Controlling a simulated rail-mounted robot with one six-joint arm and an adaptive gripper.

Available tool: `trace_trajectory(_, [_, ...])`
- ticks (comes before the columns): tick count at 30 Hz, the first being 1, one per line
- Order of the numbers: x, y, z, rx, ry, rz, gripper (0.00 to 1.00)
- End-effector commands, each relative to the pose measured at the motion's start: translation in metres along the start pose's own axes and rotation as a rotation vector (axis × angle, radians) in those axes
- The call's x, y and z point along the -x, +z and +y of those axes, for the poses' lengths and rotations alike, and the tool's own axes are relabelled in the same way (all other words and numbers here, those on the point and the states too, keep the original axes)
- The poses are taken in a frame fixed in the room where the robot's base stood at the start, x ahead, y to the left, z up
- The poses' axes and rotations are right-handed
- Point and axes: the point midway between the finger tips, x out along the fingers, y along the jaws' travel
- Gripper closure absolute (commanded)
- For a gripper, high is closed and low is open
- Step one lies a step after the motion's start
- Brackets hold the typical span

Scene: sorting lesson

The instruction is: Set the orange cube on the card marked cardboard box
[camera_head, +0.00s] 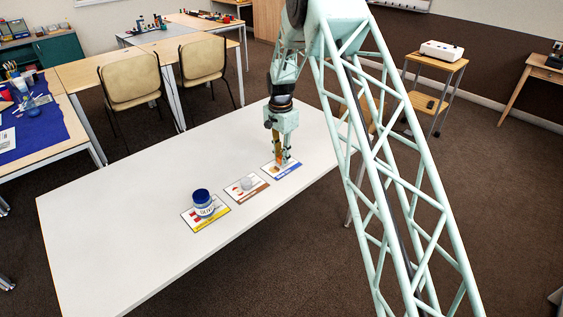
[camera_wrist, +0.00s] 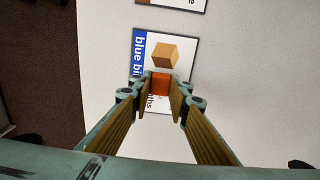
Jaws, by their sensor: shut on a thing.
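My gripper (camera_wrist: 161,80) is shut on an orange cube (camera_wrist: 160,86), held between its two fingertips. In the head view my gripper (camera_head: 284,160) points down over the far right card of a row of cards. This card (camera_wrist: 187,60) has a blue band with words starting "blue bi" and a picture of a cardboard box. It also shows in the head view (camera_head: 289,171), partly hidden by the fingers. The cube is over the card, beside the box picture. I cannot tell whether it touches the card.
A brown-banded card (camera_head: 254,193) bears a small pale object (camera_head: 246,184). A yellow-banded card (camera_head: 211,218) bears a blue-lidded jar (camera_head: 202,198). The white table (camera_head: 120,220) is otherwise clear. Two chairs (camera_head: 130,83) stand behind it.

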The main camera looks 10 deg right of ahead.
Motion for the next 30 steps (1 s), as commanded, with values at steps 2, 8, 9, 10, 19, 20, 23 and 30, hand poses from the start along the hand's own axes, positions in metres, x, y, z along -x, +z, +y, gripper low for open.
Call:
trace_trajectory(2, [-0.01,0.0,0.0,0.0,0.001,0.0,0.9])
trace_trajectory(8, [-0.016,0.0,0.0,0.0,-0.001,0.0,0.9])
trace_trajectory(9, [-0.016,0.0,0.0,0.0,-0.001,0.001,0.9])
trace_trajectory(10, [-0.016,0.0,0.0,0.0,-0.001,0.0,0.9])
trace_trajectory(19, [-0.018,0.0,0.0,0.0,0.0,0.0,0.9])
trace_trajectory(20, [-0.019,0.0,0.0,0.0,0.0,0.0,0.9])
trace_trajectory(23, [-0.019,0.0,0.0,0.0,-0.001,0.0,0.77])
trace_trajectory(30, [-0.019,0.0,0.0,0.0,-0.001,0.0,0.7])
